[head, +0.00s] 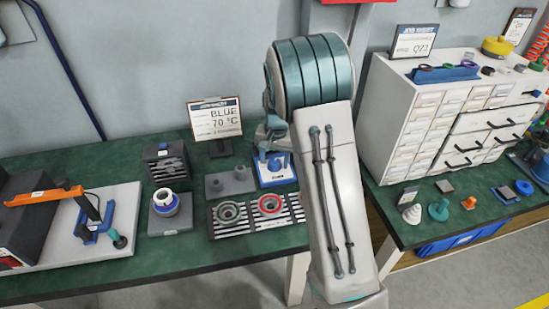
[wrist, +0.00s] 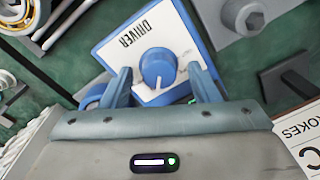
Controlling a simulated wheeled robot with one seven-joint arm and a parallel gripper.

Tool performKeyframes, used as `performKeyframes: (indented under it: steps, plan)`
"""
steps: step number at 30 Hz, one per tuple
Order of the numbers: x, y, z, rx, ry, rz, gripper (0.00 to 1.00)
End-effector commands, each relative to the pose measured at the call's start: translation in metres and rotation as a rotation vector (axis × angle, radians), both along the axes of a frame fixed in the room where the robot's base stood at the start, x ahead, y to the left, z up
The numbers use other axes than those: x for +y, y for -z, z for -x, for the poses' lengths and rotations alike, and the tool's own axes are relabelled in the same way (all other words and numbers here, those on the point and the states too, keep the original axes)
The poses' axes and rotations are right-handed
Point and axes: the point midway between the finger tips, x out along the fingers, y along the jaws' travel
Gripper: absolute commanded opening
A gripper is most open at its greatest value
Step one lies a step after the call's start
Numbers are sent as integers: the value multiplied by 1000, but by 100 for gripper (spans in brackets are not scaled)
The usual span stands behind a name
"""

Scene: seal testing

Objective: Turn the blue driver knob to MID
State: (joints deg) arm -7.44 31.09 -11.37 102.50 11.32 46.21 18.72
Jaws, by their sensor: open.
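The driver (head: 278,181) is a blue-edged box with a white face, on the green bench left of my arm. In the wrist view its white face (wrist: 143,43) reads DRIVER upside down. The round blue knob (wrist: 158,68) on it has a white pointer line toward the bottom of the picture, on the side of my palm. The position marks are too small to read. My gripper (wrist: 159,74) is open, with one finger on each side of the knob and a gap visible on both sides. In the head view my gripper (head: 270,138) is over the driver and partly hides it.
A grey block with studs (head: 232,182) stands left of the driver. Two striped fixtures with round seats (head: 230,217) lie in front. A job sheet (head: 215,118) reading BLUE 70 °C stands behind. A white drawer cabinet (head: 405,110) is at right.

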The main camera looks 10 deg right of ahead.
Motion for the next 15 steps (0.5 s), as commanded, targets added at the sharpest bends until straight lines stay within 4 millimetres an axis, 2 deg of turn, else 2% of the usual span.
performKeyframes:
  steps: [4,7,15]
  plan:
    - [0,-4,0,0,0,0,55]
    - [-1,-15,0,-2,-1,0,55]
    - [-3,-75,1,-5,-1,1,55]
